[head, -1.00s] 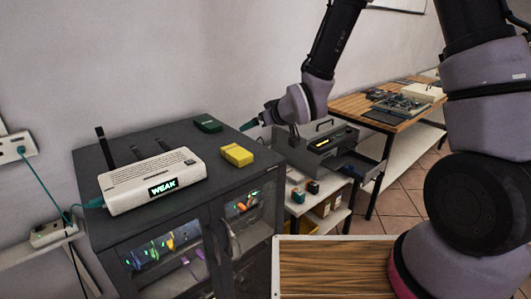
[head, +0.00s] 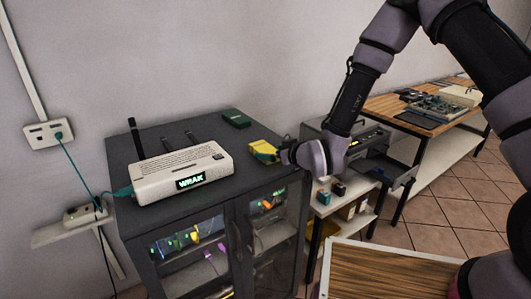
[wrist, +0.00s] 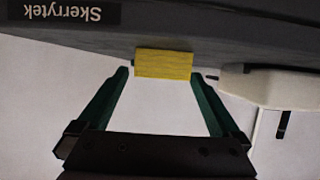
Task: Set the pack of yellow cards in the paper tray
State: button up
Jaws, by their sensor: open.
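The pack of yellow cards (head: 263,152) lies on top of the dark cabinet (head: 215,179), near its right edge. My gripper (head: 283,153) is just right of the pack at about its height; its fingertips are hard to make out in the head view. In the wrist view, my gripper (wrist: 160,73) is open, with dark green fingers spread to either side of the yellow pack (wrist: 164,64). The pack is at the fingertips, not clasped. A grey machine (head: 318,134) stands right of the cabinet, with an open grey tray (head: 390,172) at its front, partly behind my arm.
A white router (head: 181,172) with dark antennas and a "WEAK" display sits left on the cabinet. A dark green box (head: 236,118) lies behind the pack. Small boxes (head: 330,192) stand on a shelf below the machine. A wooden bench (head: 430,110) with electronics is at far right.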

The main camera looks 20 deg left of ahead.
aim_at(266, 149)
jog(key=x, duration=0.4)
jog(key=shift+w+a+r, duration=0.2)
jog(key=shift+w+a, duration=0.1)
jog(key=shift+a, duration=0.15)
